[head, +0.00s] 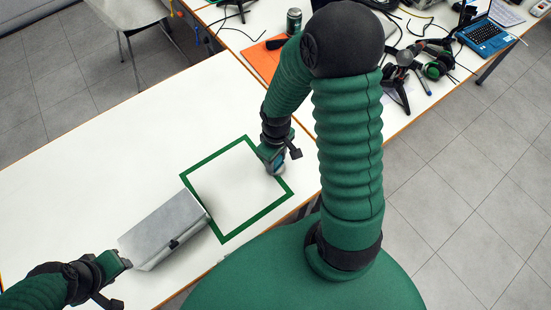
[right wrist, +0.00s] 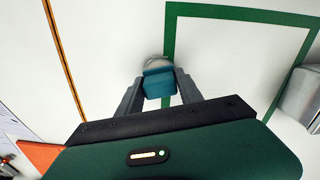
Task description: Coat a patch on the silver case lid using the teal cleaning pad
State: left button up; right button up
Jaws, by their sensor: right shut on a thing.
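The silver case (head: 165,230) lies on the white table, left of the green square outline, its dark latch facing the front right; a part of it shows at the right edge of the right wrist view (right wrist: 301,95). My right gripper (head: 274,165) is at the right side of the green outline, shut on the teal pad (right wrist: 158,83). A pale round part shows behind the pad in the right wrist view. The pad is mostly hidden by the gripper in the head view. My left gripper (head: 124,263) is at the case's left end; its finger gap is too small to tell.
The green square outline (head: 219,239) marks the table (head: 85,165), and its inside is bare. Farther back are an orange sheet (head: 262,58), a can (head: 294,21), cables, headphones (head: 437,66) and a laptop (head: 484,34). A chair (head: 128,14) stands beyond the table's far edge.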

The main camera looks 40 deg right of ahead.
jog(key=shift+f, duration=0.35)
jog(key=shift+f, duration=0.1)
dwell(1.3)
notch_tip(320, 180, up, 7)
jog(key=p, duration=0.7)
jog(key=shift+p, duration=0.3)
jog(key=shift+w, duration=0.1)
